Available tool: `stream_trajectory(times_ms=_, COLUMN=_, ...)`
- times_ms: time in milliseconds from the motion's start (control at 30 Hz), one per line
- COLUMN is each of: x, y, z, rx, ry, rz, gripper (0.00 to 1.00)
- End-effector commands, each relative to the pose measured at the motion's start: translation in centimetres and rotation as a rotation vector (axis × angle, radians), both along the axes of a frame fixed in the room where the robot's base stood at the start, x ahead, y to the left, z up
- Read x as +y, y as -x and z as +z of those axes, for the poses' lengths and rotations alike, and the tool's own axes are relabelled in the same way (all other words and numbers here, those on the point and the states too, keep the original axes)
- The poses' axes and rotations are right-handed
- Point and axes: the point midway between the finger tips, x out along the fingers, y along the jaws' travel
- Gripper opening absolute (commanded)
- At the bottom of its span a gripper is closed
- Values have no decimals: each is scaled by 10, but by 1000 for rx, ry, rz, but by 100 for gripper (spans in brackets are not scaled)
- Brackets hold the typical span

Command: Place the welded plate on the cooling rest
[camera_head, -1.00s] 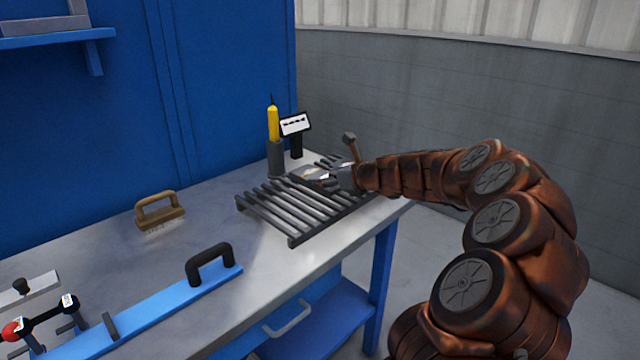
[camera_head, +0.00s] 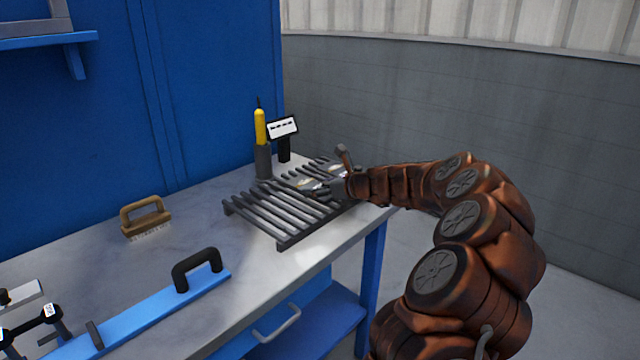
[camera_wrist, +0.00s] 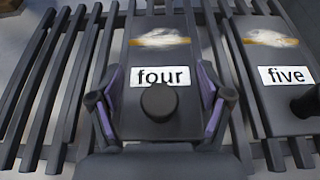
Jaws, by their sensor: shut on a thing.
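The welded plate, a dark grey plate with a label "four" (camera_wrist: 162,60), a pale tan weld mark and a round black knob, is between the fingers of my gripper (camera_wrist: 160,88) in the wrist view. My gripper is shut on it; it also shows in the head view (camera_head: 334,188), over the far right part of the rest. The cooling rest (camera_head: 265,216) is a rack of dark parallel slats. The plate lies flat over these slats (camera_wrist: 62,85); I cannot tell whether it fully touches them.
A similar plate labelled "five" (camera_wrist: 280,55) lies just right of the held plate. A yellow tool in a grey holder (camera_head: 262,140) and a small sign (camera_head: 283,127) stand behind the rest. A brush (camera_head: 146,217) and blue fixture bar (camera_head: 150,311) are left; bare bench lies between.

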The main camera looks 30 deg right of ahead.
Motion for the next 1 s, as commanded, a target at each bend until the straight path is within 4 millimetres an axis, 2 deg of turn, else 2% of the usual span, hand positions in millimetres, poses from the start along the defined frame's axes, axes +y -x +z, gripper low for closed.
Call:
stream_trajectory(times_ms=267, x=-1, y=0, z=2, rx=-4, ry=0, rz=-2, gripper=8)
stream_trajectory(times_ms=300, x=-1, y=0, z=1, rx=-3, ry=2, rz=-1, gripper=80)
stream_trajectory(times_ms=500, x=-1, y=0, z=0, rx=-2, ry=2, rz=-1, gripper=100)
stream_trajectory(times_ms=867, x=-1, y=0, z=1, rx=-2, ry=2, rz=-1, gripper=100)
stream_trajectory(times_ms=1000, x=-3, y=9, z=7, rx=-2, ry=2, rz=-3, gripper=100)
